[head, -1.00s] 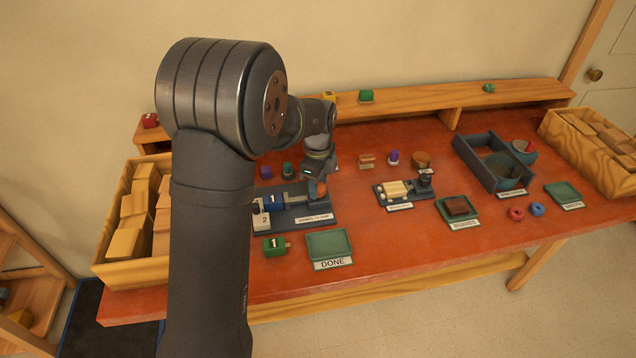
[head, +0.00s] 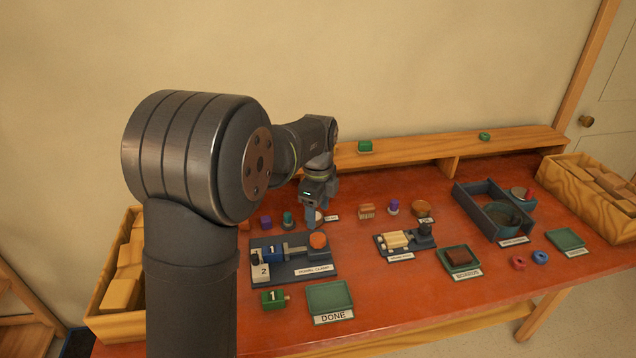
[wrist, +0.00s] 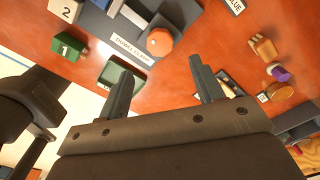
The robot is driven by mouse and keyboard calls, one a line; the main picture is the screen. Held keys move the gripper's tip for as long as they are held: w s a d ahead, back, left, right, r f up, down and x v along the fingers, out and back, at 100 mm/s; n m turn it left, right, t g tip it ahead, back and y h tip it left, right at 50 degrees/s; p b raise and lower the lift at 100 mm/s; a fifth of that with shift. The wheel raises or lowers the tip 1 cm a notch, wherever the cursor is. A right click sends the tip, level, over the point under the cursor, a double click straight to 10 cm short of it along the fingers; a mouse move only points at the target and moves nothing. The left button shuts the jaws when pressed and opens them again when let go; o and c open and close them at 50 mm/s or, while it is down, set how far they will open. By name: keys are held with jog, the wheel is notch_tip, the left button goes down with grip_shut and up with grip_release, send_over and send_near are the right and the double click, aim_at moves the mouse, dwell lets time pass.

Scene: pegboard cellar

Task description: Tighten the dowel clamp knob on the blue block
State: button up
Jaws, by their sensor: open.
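The dowel clamp (head: 290,272) is a dark base with a "DOWEL CLAMP" label, on the red bench top. Its orange knob (head: 318,241) sits at the right end; it also shows in the wrist view (wrist: 160,41). My gripper (head: 311,222) is above the bench, just behind the knob in the head view. In the wrist view its two fingers (wrist: 163,85) are apart with nothing between them, and the knob lies beyond them.
A green block (head: 273,299) marked 1 and the green DONE tray (head: 330,297) are in front of the clamp. A small vise-like fixture (head: 405,241) and a BOARDS tray (head: 463,258) stand to the right. Purple and green pieces (head: 287,219) sit behind the clamp.

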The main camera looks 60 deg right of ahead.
notch_tip(320, 180, up, 9)
send_over(318, 238)
jog(key=shift+d, duration=0.1)
jog(key=shift+f, duration=0.1)
dwell(0.5)
notch_tip(318, 238, down, 17)
jog(key=shift+f, duration=0.2)
dwell(0.4)
jog(key=shift+w, duration=0.1)
jog(key=shift+f, duration=0.2)
jog(key=shift+r+n, duration=0.2)
jog(key=shift+n, duration=0.7)
jog(key=n, duration=0.6)
jog(key=shift+n, duration=0.4)
jog(key=n, duration=0.4)
jog(key=shift+n, duration=2.5)
